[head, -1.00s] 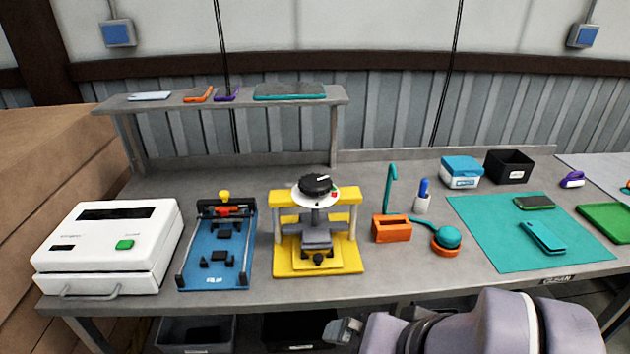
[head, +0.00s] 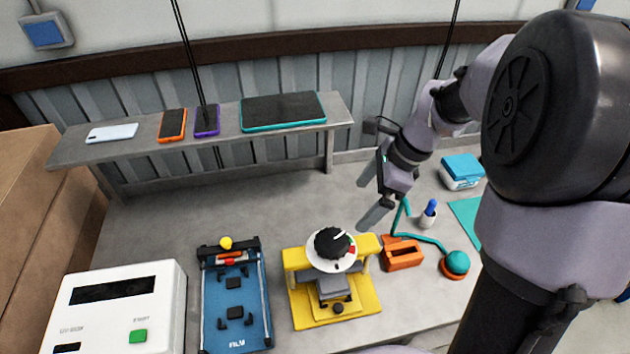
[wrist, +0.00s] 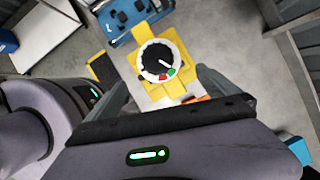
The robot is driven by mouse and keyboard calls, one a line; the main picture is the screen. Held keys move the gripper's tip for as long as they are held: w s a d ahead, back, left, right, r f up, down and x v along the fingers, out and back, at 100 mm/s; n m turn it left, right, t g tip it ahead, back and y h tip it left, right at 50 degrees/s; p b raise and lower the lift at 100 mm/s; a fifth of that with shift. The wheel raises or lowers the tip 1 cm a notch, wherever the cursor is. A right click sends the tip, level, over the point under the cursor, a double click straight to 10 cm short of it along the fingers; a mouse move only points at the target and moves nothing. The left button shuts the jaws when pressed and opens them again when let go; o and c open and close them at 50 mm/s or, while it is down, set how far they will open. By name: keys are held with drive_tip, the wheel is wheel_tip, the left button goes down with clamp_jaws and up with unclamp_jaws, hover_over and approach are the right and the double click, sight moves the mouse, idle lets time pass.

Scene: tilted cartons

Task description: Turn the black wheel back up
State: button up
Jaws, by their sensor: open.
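The black wheel (head: 332,242) sits on a white dial plate on top of a yellow press (head: 359,300). A white line on the wheel points to the upper right in the head view, and a red mark lies on the plate's right side. The wheel (wrist: 156,59) also shows in the wrist view, with a red and a green mark on the plate's near edge. My gripper (head: 370,191) is open and empty, above and to the right of the wheel, apart from it. In the wrist view its fingers (wrist: 163,88) stand on either side below the wheel.
A blue fixture (head: 236,300) stands left of the press, with a white box (head: 118,300) beyond it. An orange block (head: 402,253) and a teal ball (head: 457,262) stand to the right. A shelf (head: 230,141) with several phones and a tablet runs behind.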

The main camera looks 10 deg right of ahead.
drive_tip(key=b, duration=0.1)
approach(333, 241)
drive_tip(key=b+x, duration=0.2)
drive_tip(key=x, duration=0.6)
drive_tip(key=shift+s+f, duration=0.1)
drive_tip(key=shift+f, duration=0.05)
drive_tip(key=shift+w+a+f, duration=0.15)
drive_tip(key=shift+w+f, duration=0.05)
drive_tip(key=shift+f, duration=0.2)
drive_tip(key=c, duration=1.4)
drive_tip(key=shift+o, duration=0.2)
drive_tip(key=shift+r, duration=0.1)
